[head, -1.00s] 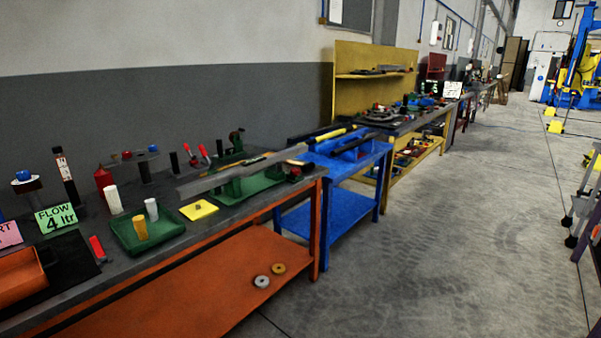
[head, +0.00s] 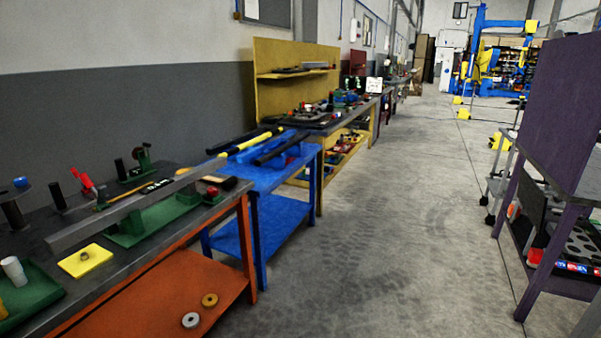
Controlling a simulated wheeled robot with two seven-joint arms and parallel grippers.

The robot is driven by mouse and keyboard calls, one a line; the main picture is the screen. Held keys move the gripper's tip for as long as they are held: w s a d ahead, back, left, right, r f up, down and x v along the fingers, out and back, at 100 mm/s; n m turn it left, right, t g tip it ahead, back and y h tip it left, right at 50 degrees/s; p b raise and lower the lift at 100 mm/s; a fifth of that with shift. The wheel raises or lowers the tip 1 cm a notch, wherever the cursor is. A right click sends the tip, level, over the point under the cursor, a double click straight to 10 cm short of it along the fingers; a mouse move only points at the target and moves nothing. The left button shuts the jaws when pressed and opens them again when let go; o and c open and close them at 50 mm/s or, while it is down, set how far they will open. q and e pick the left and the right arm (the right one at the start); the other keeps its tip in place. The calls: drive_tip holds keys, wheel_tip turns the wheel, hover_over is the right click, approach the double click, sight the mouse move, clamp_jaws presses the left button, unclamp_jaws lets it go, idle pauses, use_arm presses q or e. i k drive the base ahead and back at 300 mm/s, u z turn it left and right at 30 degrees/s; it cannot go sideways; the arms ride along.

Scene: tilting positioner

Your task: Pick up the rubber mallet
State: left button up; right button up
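I cannot make out the rubber mallet for certain. On the blue bench (head: 262,178) lie long tools: a yellow and black one (head: 249,142) and a black bar-like one (head: 281,147). A small black-ended item (head: 226,183) lies near the right end of the orange-framed bench (head: 245,190), too small to identify. Neither of my grippers is in view.
A long grey bar (head: 120,212) lies across the orange-framed bench, over a green tray (head: 150,225). A yellow plate (head: 84,260) lies nearby. A purple-framed bench (head: 508,215) and a cart (head: 494,183) stand right. The concrete aisle (head: 390,240) between is clear.

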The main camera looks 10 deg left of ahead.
sight(224, 183)
drive_tip(key=z, duration=0.65)
drive_tip(key=i, duration=3.5)
drive_tip(key=u, duration=1.55)
drive_tip(key=i, duration=0.9)
drive_tip(key=u, duration=0.9)
